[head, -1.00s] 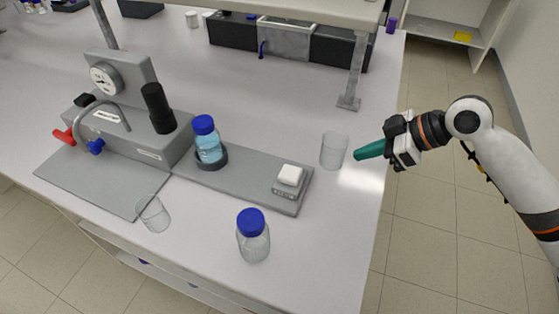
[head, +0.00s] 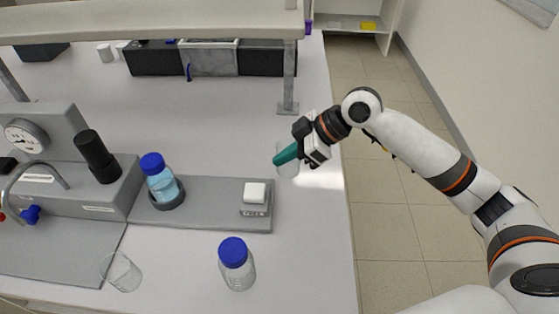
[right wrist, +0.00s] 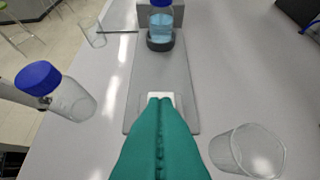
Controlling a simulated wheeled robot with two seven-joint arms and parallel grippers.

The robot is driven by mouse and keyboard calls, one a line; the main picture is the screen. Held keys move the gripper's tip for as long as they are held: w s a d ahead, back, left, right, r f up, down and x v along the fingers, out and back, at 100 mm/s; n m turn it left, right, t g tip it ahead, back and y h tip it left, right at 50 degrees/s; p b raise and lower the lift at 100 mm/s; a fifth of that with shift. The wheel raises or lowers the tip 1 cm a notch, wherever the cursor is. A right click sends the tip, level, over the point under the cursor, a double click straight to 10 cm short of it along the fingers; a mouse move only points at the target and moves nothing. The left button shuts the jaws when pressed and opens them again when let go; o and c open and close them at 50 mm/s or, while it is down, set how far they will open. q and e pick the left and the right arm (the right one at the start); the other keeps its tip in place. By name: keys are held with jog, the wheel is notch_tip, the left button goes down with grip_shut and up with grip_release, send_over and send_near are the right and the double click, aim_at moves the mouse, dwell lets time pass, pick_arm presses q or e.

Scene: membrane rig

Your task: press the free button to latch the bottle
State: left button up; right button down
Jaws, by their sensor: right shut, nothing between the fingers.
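The white button (head: 255,192) sits on a small grey block near the right end of a grey plate (head: 215,215). A bottle of blue liquid with a blue cap (head: 160,180) stands in a dark ring holder (head: 168,202) on the same plate; it also shows in the right wrist view (right wrist: 160,20). My right gripper (head: 277,159) is shut and empty, its green fingers above the table, right of and apart from the button. In the right wrist view the green fingertips (right wrist: 161,100) partly hide the button. My left gripper is not in view.
A clear beaker (head: 289,170) stands behind and below my right fingers. A clear capped bottle (head: 237,268) stands in front of the plate, and another beaker (head: 121,272) at front left. A grey rig with a gauge (head: 26,136) stands left. A shelf post (head: 289,80) rises behind.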

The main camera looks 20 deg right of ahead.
aim_at(249, 191)
jog(key=p+x, duration=0.2)
jog(key=x, duration=0.5)
jog(key=shift+a, duration=0.15)
notch_tip(249, 191, down, 4)
jog(key=shift+a+r+p, duration=0.2)
jog(key=shift+p, duration=0.35)
jog(key=shift+f, duration=0.55)
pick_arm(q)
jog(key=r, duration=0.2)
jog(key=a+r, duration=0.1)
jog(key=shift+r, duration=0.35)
